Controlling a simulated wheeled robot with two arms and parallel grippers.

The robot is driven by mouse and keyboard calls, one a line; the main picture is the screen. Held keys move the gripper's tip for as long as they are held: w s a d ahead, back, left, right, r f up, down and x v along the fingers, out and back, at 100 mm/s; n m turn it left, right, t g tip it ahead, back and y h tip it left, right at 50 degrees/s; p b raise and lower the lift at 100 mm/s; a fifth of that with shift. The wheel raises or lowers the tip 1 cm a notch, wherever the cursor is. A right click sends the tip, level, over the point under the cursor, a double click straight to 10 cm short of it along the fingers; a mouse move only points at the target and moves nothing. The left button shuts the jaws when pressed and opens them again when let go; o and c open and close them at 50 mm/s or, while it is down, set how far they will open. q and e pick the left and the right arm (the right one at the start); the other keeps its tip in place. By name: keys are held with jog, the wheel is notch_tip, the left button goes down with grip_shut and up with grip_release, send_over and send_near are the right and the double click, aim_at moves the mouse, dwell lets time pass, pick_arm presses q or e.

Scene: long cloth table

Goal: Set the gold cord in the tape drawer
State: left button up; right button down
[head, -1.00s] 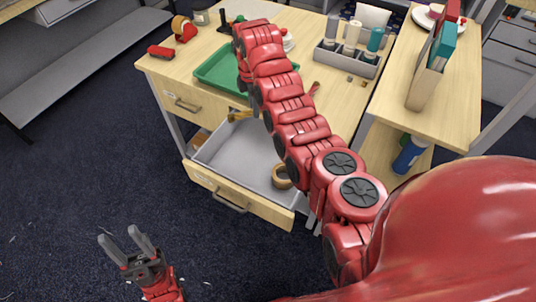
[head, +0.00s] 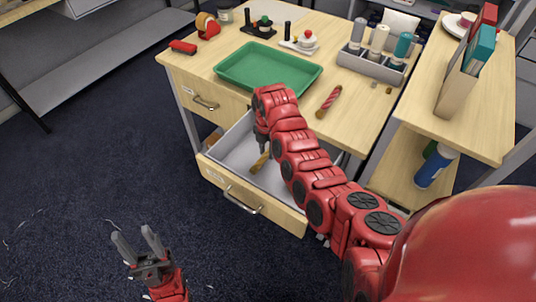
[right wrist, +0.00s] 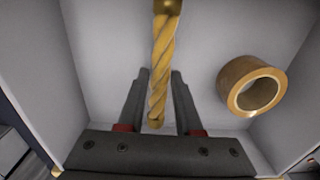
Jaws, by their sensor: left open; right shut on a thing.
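The gold cord (right wrist: 160,65) is a twisted golden stick between the fingers of my right gripper (right wrist: 158,75). In the head view the cord (head: 261,164) shows below the right gripper (head: 262,147), inside the open lower drawer (head: 236,191). I cannot tell whether it touches the drawer floor. A brown tape roll (right wrist: 233,76) lies in the drawer to the right of the cord in the right wrist view; my arm hides it in the head view. My left gripper (head: 134,236) is open and empty over the floor, left of the desk.
A green tray (head: 268,70), a red twisted piece (head: 329,100), a tape dispenser (head: 207,26) and a grey bottle holder (head: 371,67) sit on the desktop. The upper drawer (head: 205,101) is shut. A raised shelf with books stands at right.

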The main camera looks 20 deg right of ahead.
aim_at(267, 152)
jog(key=shift+f, duration=1.4)
jog(key=c, duration=0.6)
grip_release()
notch_tip(267, 152, up, 9)
jog(key=shift+w+r+b, duration=0.1)
jog(key=shift+b, duration=0.6)
notch_tip(267, 152, up, 2)
jog(key=shift+r+p, duration=0.2)
jog(key=shift+p, duration=0.4)
jog(key=shift+r, duration=0.3)
